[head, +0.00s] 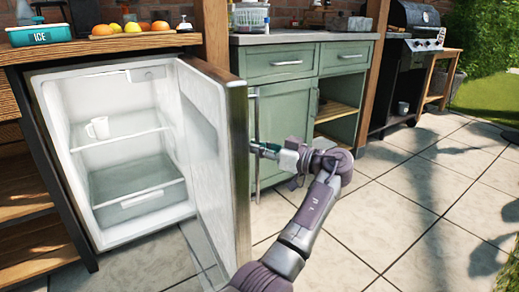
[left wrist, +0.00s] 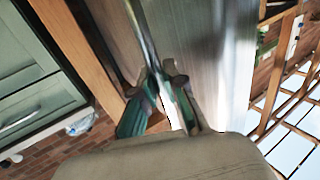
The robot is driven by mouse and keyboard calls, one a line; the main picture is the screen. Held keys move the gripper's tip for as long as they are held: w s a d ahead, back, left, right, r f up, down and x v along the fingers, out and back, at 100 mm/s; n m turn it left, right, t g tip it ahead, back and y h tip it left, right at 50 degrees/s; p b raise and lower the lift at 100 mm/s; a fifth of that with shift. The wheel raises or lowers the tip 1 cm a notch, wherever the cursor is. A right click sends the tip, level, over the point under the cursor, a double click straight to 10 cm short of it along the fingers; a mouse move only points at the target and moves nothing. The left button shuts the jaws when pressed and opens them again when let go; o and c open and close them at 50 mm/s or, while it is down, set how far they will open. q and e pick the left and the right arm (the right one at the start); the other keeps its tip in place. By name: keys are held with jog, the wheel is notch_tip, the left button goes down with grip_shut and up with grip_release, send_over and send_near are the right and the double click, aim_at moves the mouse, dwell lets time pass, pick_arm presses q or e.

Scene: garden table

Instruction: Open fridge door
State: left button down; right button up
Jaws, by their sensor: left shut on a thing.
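The small fridge (head: 36,85) stands under the wooden counter, with its door (head: 215,150) swung wide open to the right. My left gripper (head: 262,150) is at the outer face of the door, shut on the metal handle (head: 255,115). In the left wrist view the fingers (left wrist: 163,95) close around the handle bar (left wrist: 143,35) beside the steel door face (left wrist: 205,45). My right gripper is not in view.
Green cabinets (head: 280,95) stand right of the door, with a black grill (head: 405,60) beyond. Fruit and a teal ice box (head: 40,35) sit on the wooden counter (head: 150,41). The tiled floor (head: 410,200) at the right is clear.

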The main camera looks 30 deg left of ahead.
pick_arm(q)
jog(key=shift+a, duration=0.15)
jog(key=c, duration=1.2)
grip_release()
jog(key=shift+a, duration=0.15)
jog(key=shift+d, duration=0.2)
jog(key=d, duration=1.1)
jog(key=shift+w+d, duration=0.4)
